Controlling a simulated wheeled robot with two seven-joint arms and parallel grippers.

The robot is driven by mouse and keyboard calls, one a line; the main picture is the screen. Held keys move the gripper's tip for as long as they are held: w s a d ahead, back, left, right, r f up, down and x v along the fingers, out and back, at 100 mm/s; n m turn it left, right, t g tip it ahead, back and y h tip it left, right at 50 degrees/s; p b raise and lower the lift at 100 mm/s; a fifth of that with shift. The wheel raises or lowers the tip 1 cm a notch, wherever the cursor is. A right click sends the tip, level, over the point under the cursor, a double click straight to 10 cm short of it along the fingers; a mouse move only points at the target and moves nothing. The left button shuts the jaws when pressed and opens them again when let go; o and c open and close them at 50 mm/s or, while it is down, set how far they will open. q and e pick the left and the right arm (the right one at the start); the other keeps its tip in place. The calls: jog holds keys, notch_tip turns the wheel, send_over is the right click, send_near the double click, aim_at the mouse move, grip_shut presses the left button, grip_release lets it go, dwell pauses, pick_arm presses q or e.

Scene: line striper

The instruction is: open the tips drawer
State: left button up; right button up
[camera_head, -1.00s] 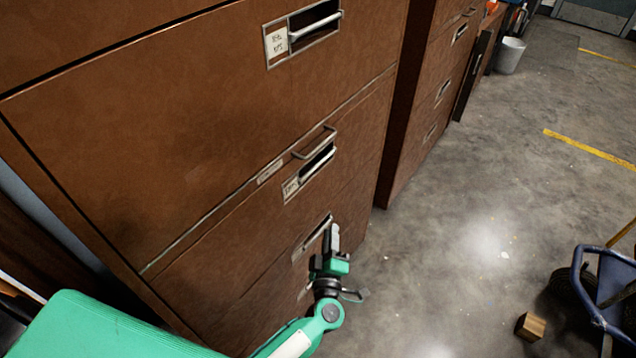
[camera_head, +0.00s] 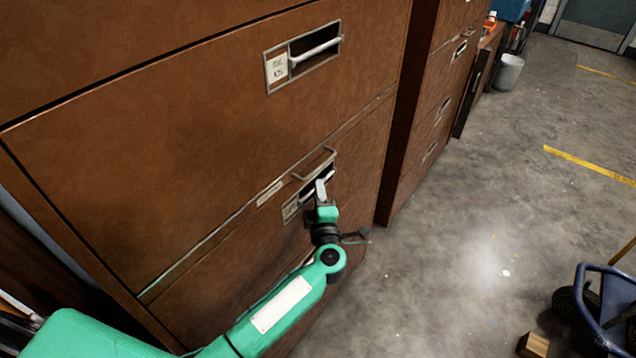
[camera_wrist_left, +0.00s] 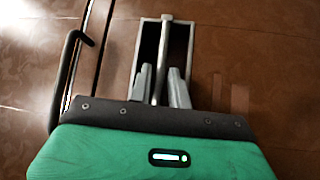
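The brown cabinet has a drawer front (camera_head: 235,262) with a recessed metal pull (camera_head: 324,178) and a small label (camera_head: 291,208) too small to read, so I cannot confirm that it is the tips drawer. It looks shut. My left gripper (camera_head: 321,190) is at this pull and hides part of it. In the left wrist view the pull's bar (camera_wrist_left: 163,50) runs between my two gripper fingers (camera_wrist_left: 160,86), which stand apart on either side of it. The bar lies nearer the left finger; I see no firm grip. My right gripper is not in view.
Just above is a protruding bar handle (camera_head: 315,164), also beside my gripper in the left wrist view (camera_wrist_left: 66,75). A larger drawer above has its own pull (camera_head: 316,48). A blue cart (camera_head: 603,300) and wooden block (camera_head: 533,345) are at right. The floor (camera_head: 450,240) between is clear.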

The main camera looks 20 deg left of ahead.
pick_arm(q)
jog(key=shift+x, duration=1)
jog(key=shift+w, duration=0.2)
jog(key=shift+a, duration=0.1)
grip_shut()
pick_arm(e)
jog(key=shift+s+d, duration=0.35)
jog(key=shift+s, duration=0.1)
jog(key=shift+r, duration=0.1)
